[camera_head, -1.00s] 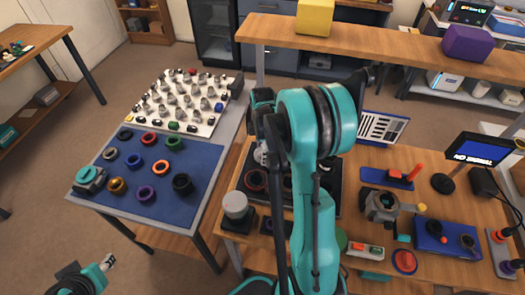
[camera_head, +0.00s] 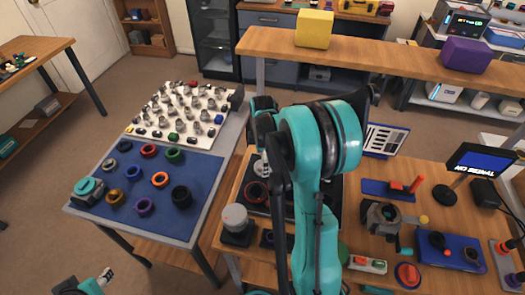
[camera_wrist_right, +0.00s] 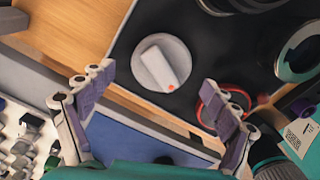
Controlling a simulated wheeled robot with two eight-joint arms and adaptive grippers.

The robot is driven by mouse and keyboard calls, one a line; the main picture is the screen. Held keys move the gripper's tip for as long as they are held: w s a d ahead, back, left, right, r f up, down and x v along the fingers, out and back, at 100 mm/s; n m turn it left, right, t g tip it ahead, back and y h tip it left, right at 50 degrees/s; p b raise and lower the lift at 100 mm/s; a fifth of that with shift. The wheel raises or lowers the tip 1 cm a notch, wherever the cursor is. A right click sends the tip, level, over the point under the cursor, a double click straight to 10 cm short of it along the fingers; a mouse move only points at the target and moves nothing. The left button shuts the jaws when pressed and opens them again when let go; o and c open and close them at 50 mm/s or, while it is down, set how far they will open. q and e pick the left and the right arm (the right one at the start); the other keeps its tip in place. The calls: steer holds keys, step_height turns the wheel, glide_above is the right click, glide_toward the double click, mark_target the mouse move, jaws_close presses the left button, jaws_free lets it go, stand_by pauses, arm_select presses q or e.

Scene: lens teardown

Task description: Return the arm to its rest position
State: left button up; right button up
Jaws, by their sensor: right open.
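My right arm (camera_head: 318,150) rises through the middle of the head view, its elbow bent, and hides part of the workbench. Its gripper is hidden behind the arm there. In the right wrist view my right gripper (camera_wrist_right: 158,83) is open, its two purple-grey fingers wide apart with nothing between them. Beyond the fingers lie a black tray (camera_wrist_right: 130,35) and a pale round dial (camera_wrist_right: 162,62). My left gripper (camera_head: 98,281) shows only in part at the bottom left of the head view, above the floor; its jaw opening is unclear.
A blue mat (camera_head: 160,222) with several lens rings and a white board (camera_head: 160,126) with small parts lie on the left table. The wooden workbench (camera_head: 430,180) carries tools and a small screen (camera_head: 482,160). A raised shelf (camera_head: 390,60) runs behind my right arm.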

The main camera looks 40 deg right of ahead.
step_height(320, 180, up, 10)
stand_by(0.3)
